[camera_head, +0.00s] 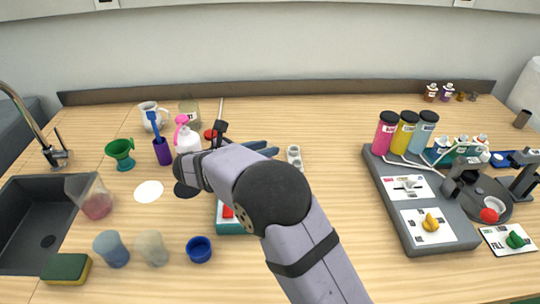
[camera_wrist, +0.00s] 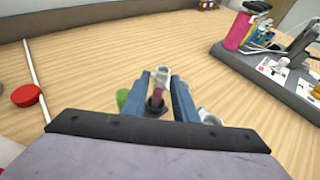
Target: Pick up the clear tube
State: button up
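A small clear tube (camera_wrist: 161,76) with a whitish top and a pinkish lower part shows in the wrist view, between the tips of my gripper's blue fingers. My gripper (camera_wrist: 160,84) has its fingers apart, one on each side of the tube. I cannot tell whether they touch it. In the head view my gripper (camera_head: 264,149) points right, low over the table, and my arm hides part of what lies there. I cannot make out the tube in that view.
A pale holder (camera_head: 294,157) stands just right of my gripper. A pink-topped bottle (camera_head: 186,137) and purple cup (camera_head: 162,151) stand left. The grey dispenser (camera_head: 428,228) is at right. Table between holder and dispenser is clear.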

jog(key=shift+p+x, duration=0.6)
jog(key=shift+x, duration=2.6)
grip_shut()
